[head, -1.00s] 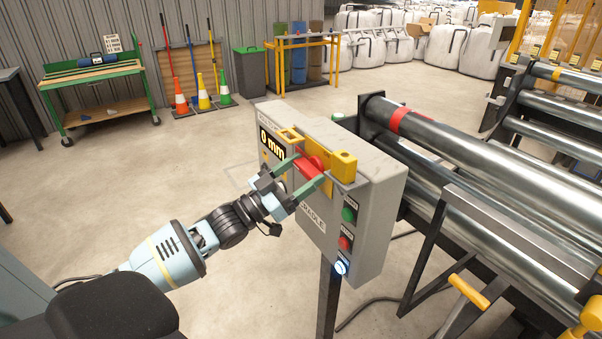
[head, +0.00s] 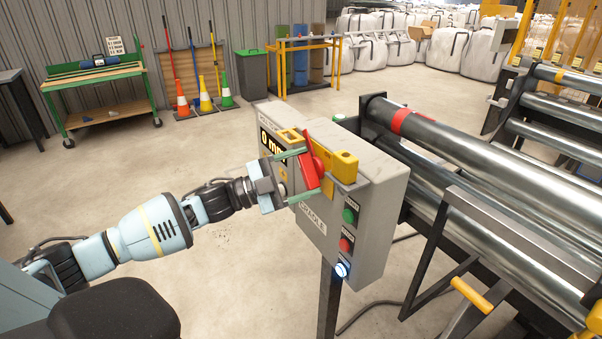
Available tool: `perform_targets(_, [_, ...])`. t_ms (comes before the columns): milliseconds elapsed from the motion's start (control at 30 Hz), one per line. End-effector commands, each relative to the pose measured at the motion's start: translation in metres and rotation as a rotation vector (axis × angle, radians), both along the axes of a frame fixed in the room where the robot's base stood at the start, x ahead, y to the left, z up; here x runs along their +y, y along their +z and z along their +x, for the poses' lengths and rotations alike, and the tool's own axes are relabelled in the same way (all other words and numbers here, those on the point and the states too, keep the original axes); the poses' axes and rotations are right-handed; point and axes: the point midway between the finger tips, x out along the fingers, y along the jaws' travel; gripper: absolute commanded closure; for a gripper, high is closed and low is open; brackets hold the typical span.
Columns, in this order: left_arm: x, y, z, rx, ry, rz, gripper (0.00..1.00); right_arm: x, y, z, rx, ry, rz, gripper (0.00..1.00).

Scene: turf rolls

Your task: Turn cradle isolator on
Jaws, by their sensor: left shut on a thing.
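The cradle isolator is a red rotary handle (head: 309,166) on a yellow plate (head: 343,165), on the front of a grey control box labelled "CRADLE" (head: 384,207). The handle now stands steeply, close to upright. My left gripper (head: 302,176) comes in from the left and is shut on the red handle, one finger near its top and one near its bottom. Part of the box's front is hidden behind the gripper. My right gripper is not in view.
Steel rollers (head: 470,155) lie close on the right. Floor to the left is clear.

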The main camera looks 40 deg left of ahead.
Motion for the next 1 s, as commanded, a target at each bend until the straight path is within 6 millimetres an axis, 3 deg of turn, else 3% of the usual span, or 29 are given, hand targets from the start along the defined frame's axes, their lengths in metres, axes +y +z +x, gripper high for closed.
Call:
perform_targets(500, [0.001, 0.002, 0.0, -0.177, 0.001, 0.427, 0.5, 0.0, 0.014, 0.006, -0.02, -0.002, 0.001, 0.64])
perform_targets(1000, [0.0, 0.001, 0.0, -0.256, 0.0, 0.621, 0.5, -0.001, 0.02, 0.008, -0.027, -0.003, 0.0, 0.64])
